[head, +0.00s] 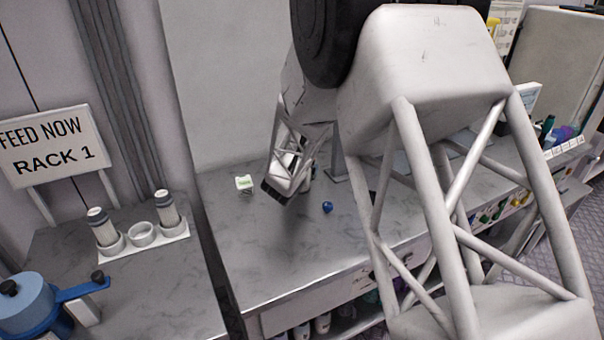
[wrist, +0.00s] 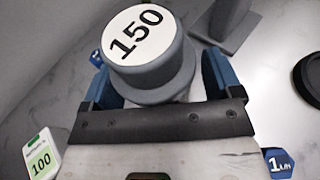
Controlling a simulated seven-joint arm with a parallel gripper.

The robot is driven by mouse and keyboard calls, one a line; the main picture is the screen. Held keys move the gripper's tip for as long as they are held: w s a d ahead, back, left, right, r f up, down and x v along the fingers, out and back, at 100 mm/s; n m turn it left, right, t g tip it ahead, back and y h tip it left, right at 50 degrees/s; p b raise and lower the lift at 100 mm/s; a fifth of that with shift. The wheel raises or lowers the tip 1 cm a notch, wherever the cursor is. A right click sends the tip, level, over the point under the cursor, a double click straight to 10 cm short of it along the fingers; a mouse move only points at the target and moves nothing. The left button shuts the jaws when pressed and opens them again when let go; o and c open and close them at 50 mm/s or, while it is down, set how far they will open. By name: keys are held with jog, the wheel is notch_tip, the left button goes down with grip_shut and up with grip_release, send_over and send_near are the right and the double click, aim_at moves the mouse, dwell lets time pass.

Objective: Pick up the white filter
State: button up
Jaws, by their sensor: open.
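My gripper (wrist: 155,88) is open, with its blue fingers on either side of a grey capped canister (wrist: 165,82) that has a white "150" label on top. I cannot tell whether the fingers touch it. In the head view my gripper (head: 284,190) is over the middle counter, and the arm hides most of the canister. A small white box with a green label (head: 244,183) stands left of the gripper; it reads "100" in the wrist view (wrist: 42,158). Which thing is the white filter is not clear from the labels.
A blue hexagonal piece (head: 327,207) lies right of the gripper and is marked "1 L/M" in the wrist view (wrist: 279,163). Two white bottles stand in a white holder (head: 158,246) on the left counter, near a blue pot (head: 28,300). The middle counter's front (head: 275,265) is clear.

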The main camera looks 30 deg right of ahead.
jog(key=c, duration=1.1)
jog(key=shift+o, duration=0.2)
jog(key=shift+r, duration=0.1)
jog(key=shift+r, duration=0.85)
jog(key=shift+s+r, duration=0.2)
jog(key=shift+r, duration=0.7)
jog(key=s+a, duration=0.2)
jog(key=s, duration=0.5)
jog(key=s+a+r, duration=0.1)
jog(key=s+a, duration=0.1)
jog(key=s, duration=0.6)
jog(key=shift+a+r, duration=0.15)
jog(key=shift+a, duration=0.1)
